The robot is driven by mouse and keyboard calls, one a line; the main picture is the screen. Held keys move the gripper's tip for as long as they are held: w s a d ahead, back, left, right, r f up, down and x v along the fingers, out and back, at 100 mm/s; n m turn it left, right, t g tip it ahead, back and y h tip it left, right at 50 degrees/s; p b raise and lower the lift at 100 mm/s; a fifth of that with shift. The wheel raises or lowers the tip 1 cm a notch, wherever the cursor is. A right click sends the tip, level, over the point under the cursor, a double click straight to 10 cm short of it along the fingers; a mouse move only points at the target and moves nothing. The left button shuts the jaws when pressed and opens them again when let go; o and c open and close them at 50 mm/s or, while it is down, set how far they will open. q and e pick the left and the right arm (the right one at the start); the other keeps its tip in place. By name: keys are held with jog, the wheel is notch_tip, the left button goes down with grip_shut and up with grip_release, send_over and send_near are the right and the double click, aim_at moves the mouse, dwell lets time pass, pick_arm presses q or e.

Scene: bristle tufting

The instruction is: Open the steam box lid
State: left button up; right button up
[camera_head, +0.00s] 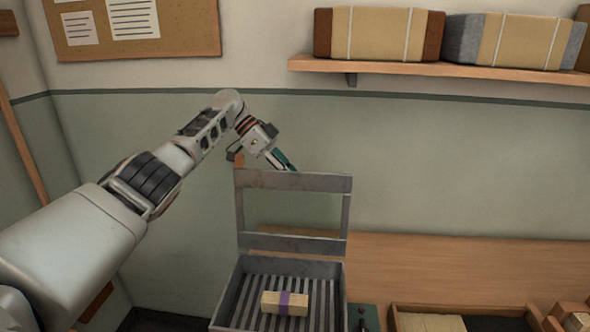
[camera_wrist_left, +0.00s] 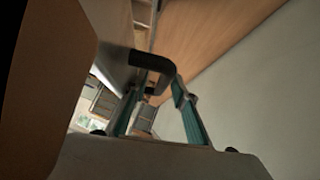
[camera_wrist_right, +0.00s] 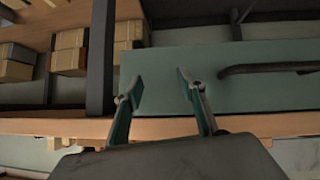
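The grey metal steam box (camera_head: 228,292) stands at the lower middle of the head view. Its frame-like lid (camera_head: 293,181) is raised upright at the back, leaving the slatted inside uncovered. A pale bundle with a purple band (camera_head: 270,303) lies on the slats. My left gripper (camera_head: 285,162) is behind the lid's top edge, partly hidden by it. In the left wrist view, a dark curved handle (camera_wrist_left: 152,60) reaches across the fingertips of my left gripper (camera_wrist_left: 156,86); the fingers are spread. My right gripper (camera_wrist_right: 162,82) shows only in its wrist view, open and empty.
A wooden bench (camera_head: 420,265) runs right of the box, with a tray (camera_head: 455,310) at its front. A wall shelf (camera_head: 400,68) holds wrapped bundles. In the right wrist view, a dark bar handle (camera_wrist_right: 270,68) lies right of the fingers on a grey-green panel (camera_wrist_right: 235,93).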

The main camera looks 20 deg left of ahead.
pick_arm(q)
notch_tip(320, 180, up, 8)
jog(key=shift+d, duration=0.1)
jog(key=shift+r, duration=0.9)
jog(key=shift+s, duration=0.1)
jog(key=shift+f, duration=0.1)
